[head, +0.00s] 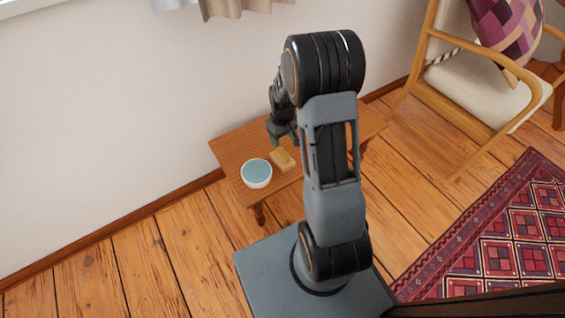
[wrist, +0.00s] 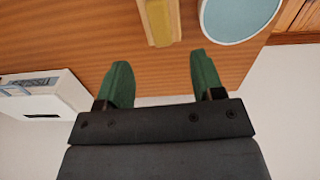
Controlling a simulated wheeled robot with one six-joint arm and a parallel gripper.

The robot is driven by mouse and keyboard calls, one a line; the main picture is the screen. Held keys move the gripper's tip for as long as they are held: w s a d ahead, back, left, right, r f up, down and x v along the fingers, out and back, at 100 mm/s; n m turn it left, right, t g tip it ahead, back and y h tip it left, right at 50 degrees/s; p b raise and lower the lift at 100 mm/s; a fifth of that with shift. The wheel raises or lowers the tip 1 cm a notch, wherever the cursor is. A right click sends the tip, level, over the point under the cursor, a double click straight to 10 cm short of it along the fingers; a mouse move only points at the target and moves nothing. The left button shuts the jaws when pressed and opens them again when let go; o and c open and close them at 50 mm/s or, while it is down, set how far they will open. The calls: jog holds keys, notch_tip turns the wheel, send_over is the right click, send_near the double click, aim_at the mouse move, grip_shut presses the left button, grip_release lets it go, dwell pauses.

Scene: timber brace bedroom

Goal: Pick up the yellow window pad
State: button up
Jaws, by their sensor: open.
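The yellow window pad (head: 282,159) lies on the small wooden table, just right of a white bowl with a blue inside. In the wrist view the pad (wrist: 160,22) is at the top, cut off by the frame edge, beyond my fingertips and roughly in line with the gap between them. My gripper (wrist: 160,68) is open, with two green fingers apart and nothing between them. In the head view my gripper (head: 284,138) is over the table, just behind the pad and partly hidden by my arm.
The bowl (head: 256,173) stands close beside the pad; it also shows in the wrist view (wrist: 240,18). The wooden table (head: 232,146) stands against the wall. A white box-like object (wrist: 40,98) shows at left in the wrist view. A chair (head: 480,90) and patterned rug (head: 500,235) are at right.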

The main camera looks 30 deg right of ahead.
aim_at(283, 153)
notch_tip(283, 153, down, 10)
jog(key=b, duration=0.4)
jog(key=shift+f+b, duration=0.2)
jog(key=shift+b, duration=0.1)
jog(key=shift+c, duration=0.4)
jog(key=shift+r, duration=0.1)
jog(key=c, duration=1)
jog(key=shift+o, duration=0.2)
jog(key=shift+r, duration=0.1)
